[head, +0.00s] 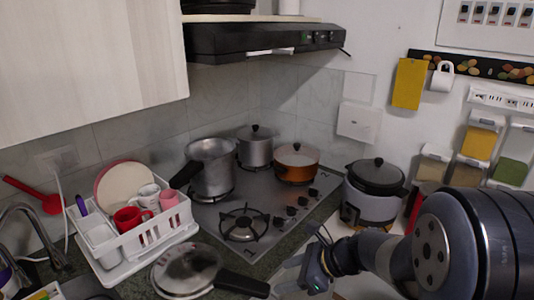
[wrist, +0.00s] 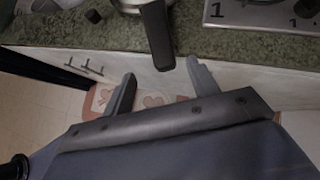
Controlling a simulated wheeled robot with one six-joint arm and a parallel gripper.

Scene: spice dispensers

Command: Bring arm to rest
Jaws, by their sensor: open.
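My gripper (wrist: 160,88) shows in the wrist view with its two fingers spread apart and nothing between them. It hangs in front of the counter's white front, over the floor. The black handle of a pan lid or pan (wrist: 154,32) juts over the counter edge just beyond the fingers, apart from them as far as I can tell. In the head view my arm (head: 440,250) reaches in from the lower right, with the gripper (head: 290,275) low near the counter's front edge. Its fingertips are partly out of clear sight there.
The lidded steel pan (head: 187,268) sits at the counter's front, its handle pointing right. A gas hob (head: 262,222) holds several pots. A white dish rack (head: 120,252) stands left, a rice cooker (head: 375,190) right. Spice dispensers (head: 480,140) hang on the right wall. A black hood (head: 265,42) overhangs the hob.

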